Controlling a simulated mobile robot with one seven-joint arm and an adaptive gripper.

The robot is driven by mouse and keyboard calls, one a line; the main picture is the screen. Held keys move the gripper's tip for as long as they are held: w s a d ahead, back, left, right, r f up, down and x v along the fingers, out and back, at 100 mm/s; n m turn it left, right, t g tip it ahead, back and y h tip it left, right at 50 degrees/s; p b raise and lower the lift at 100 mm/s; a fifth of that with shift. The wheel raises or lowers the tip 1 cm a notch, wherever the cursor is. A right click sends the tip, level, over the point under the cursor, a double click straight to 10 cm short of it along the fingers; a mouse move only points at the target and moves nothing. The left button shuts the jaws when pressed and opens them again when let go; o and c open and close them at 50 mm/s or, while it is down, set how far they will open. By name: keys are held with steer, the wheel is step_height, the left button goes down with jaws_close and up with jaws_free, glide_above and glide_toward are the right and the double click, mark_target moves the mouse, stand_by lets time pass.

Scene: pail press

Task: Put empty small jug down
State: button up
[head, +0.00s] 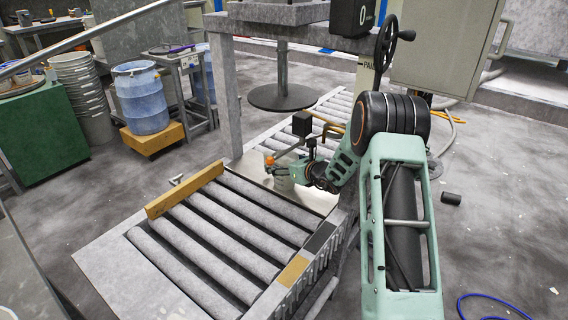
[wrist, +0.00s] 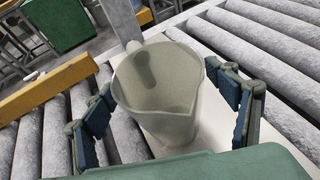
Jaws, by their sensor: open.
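The small jug (wrist: 158,112) is a pale grey-green open vessel with a pouring lip on its right. It looks upright, and no liquid is clear inside; a dark shape shows on its inner wall. My gripper (wrist: 168,108) is open, with one blue-padded finger on each side of the jug. Gaps show between the pads and the jug's wall. A pale flat plate shows around the jug's foot, but its base is hidden. In the head view the jug (head: 284,183) is small and partly hidden beside my gripper (head: 296,176), at the far end of the roller conveyor.
A roller conveyor (head: 208,232) with a wooden stop bar (head: 185,189) lies in front. A grey press frame (head: 225,95) with a handwheel (head: 385,45) stands behind. A blue pail (head: 141,98) stands on a wooden block at the left. The near rollers are clear.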

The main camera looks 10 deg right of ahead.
steer(key=p+v, duration=0.2)
steer(key=v, duration=1)
steer(key=shift+w+r, duration=0.1)
